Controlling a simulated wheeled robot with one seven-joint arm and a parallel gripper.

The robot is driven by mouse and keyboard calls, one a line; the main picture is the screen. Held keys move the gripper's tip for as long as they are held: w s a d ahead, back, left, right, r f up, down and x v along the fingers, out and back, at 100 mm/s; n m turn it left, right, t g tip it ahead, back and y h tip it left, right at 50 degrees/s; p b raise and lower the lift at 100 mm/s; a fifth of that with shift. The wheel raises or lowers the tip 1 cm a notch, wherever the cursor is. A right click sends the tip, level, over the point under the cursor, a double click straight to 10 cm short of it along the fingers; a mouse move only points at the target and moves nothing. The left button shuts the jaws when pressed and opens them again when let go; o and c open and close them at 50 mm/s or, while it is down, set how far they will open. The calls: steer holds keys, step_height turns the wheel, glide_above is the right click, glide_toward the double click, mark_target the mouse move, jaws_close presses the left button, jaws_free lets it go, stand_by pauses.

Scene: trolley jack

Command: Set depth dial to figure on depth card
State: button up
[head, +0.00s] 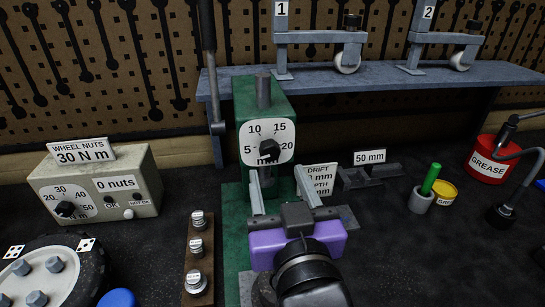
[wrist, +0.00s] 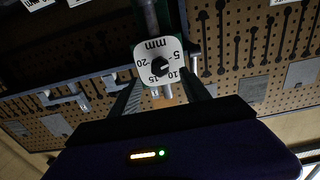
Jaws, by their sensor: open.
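The depth dial (head: 283,133) is a white rounded plate marked 5, 10, 15, 20 and mm, on the front of a green press (head: 245,105). Its black knob (head: 269,150) sits in the middle; I cannot tell exactly which figure it points to. In the wrist view the dial (wrist: 176,46) appears upside down, with its knob (wrist: 159,66) just beyond my fingertips. My gripper (head: 281,180) is open and empty, just below and in front of the dial. The depth card (head: 320,180) stands behind my right finger; its depth figure is partly hidden and unreadable.
A wheel-nuts box (head: 100,190) with its own dial stands left. A wooden strip with several labelled weights (head: 196,245) lies left of the press. A 50 mm card (head: 369,157), a green-handled tool (head: 430,180) and a red grease tin (head: 490,160) are right. A raised shelf (head: 370,78) runs behind.

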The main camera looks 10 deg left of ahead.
mark_target(271, 154)
steer(key=p+x, duration=0.1)
steer(key=x, duration=0.4)
steer(key=shift+w+a, duration=0.1)
steer(key=shift+w, duration=0.3)
steer(key=shift+c, duration=0.2)
jaws_close()
